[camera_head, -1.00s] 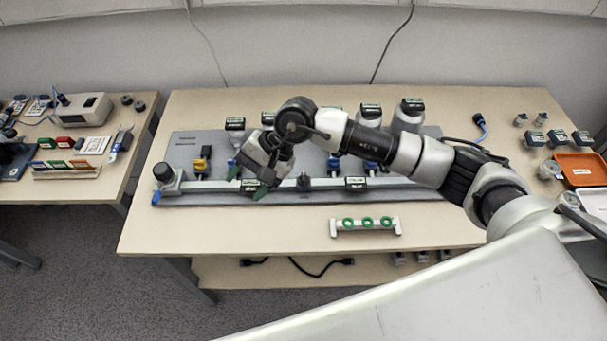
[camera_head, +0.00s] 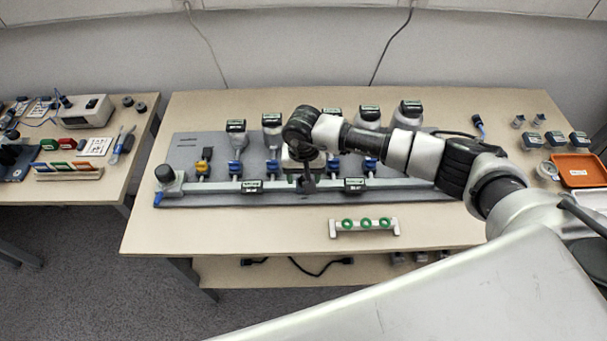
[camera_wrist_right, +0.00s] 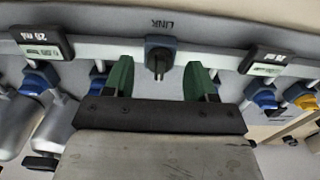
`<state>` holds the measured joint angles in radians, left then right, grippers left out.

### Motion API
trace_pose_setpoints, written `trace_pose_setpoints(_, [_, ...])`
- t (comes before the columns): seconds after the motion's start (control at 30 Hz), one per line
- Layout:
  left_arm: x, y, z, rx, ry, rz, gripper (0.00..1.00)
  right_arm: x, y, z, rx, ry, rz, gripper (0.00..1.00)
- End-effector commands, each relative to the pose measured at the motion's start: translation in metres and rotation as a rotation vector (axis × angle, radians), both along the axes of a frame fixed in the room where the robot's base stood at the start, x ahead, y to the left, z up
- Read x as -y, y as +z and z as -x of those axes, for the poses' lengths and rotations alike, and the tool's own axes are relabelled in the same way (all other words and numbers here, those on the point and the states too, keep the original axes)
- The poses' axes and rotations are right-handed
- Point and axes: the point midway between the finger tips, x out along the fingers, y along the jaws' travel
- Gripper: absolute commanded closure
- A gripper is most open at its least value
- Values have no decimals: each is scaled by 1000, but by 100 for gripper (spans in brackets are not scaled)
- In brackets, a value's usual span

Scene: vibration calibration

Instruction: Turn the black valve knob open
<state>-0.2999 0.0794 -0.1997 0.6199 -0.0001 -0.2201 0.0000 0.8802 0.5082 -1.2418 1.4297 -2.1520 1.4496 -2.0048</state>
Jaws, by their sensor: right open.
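The black valve knob (camera_wrist_right: 159,57) sits at the middle of the pale manifold rail (camera_wrist_right: 110,50), below the upside-down LINK mark in the right wrist view. In the head view the knob (camera_head: 307,185) shows between two small display boxes on the rail. My right gripper (camera_wrist_right: 159,76) is open, with one green-padded finger on each side of the knob. Gaps show between the fingers and the knob, and nothing is held. In the head view my right gripper (camera_head: 303,162) is over the board's middle, its fingers mostly hidden. My left gripper is not in view.
Display boxes (camera_head: 249,186) and (camera_head: 355,184) flank the knob on the rail. Blue valves (camera_head: 235,169) and a yellow valve (camera_head: 202,168) line the board (camera_head: 185,145). A white holder with green rings (camera_head: 365,225) stands in front; the table around it is clear.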

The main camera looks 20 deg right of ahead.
Motion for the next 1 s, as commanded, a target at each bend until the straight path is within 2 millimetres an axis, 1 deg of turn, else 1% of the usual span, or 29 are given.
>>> trace_pose_setpoints(0.03, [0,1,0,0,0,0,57,0,-4,0,-1,-1,0,44])
trace_pose_setpoints(0.13, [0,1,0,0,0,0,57,0,-10,0,0,0,0,44])
trace_pose_setpoints(0.4, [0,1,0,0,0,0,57,0,-12,0,1,1,-1,44])
trace_pose_setpoints(0.43, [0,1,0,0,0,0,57,0,-12,0,1,0,-1,45])
trace_pose_setpoints(0.73, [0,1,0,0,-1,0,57,0,-11,0,1,0,-1,91])
trace_pose_setpoints(1.0, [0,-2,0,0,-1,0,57,0,-12,0,1,-26,-1,91])
